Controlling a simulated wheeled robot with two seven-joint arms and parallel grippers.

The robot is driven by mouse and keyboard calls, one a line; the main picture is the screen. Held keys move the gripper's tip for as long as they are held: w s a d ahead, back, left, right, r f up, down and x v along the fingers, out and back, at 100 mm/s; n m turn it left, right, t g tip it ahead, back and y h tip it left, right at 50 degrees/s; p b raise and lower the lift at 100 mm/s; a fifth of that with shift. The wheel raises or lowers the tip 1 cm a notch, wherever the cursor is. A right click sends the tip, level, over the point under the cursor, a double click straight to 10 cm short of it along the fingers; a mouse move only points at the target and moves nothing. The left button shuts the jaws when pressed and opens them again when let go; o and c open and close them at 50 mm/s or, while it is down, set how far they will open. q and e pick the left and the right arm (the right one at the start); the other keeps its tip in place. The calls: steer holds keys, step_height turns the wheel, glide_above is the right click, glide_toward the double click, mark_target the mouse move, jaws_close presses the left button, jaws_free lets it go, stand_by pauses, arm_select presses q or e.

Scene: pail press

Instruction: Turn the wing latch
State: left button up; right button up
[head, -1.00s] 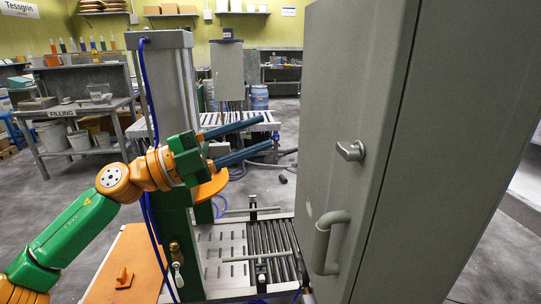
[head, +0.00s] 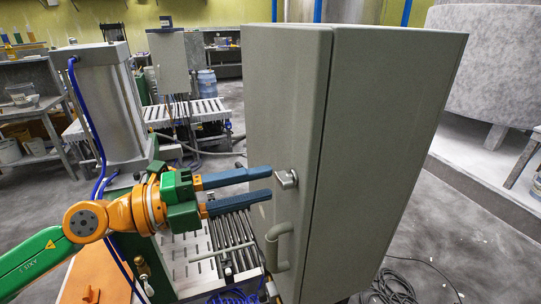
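The wing latch (head: 287,179) is a small grey metal handle on the narrow front face of a tall grey cabinet (head: 380,150). My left gripper (head: 271,184) reaches in from the left with its two blue-grey fingers pointing right. The fingers are spread apart with nothing visible between them. Their tips are close to the latch, just left of it in the picture. I cannot tell whether they touch it. A grey D-shaped pull handle (head: 279,246) sits below the latch on the same face. My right gripper is not in view.
A roller conveyor (head: 232,235) runs low behind the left gripper, beside the press column (head: 108,105). An orange plate (head: 95,275) is at lower left. Dark cables (head: 398,288) lie on the floor right of the cabinet. The floor (head: 445,240) there is otherwise mostly clear.

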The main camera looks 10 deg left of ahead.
mark_target(286, 179)
arm_select(q)
steer(key=w+d+p, duration=0.1)
steer(key=p, duration=0.2)
steer(key=shift+d+r+p, duration=0.2)
steer(key=shift+r+p, duration=0.1)
steer(key=shift+r, duration=0.1)
steer(key=shift+w+d+f+p, duration=0.3)
steer(key=shift+d+p, duration=0.15)
steer(key=shift+p, duration=0.35)
steer(key=shift+f, duration=0.1)
steer(key=shift+c, duration=1)
jaws_close()
steer(key=m, duration=0.8)
steer(key=shift+m, duration=0.3)
steer(key=m, duration=0.3)
steer(key=shift+m, duration=0.4)
steer(key=m, duration=0.3)
steer(key=shift+c, duration=0.4)
jaws_free()
steer(key=shift+m, duration=1.2)
steer(key=o, duration=0.5)
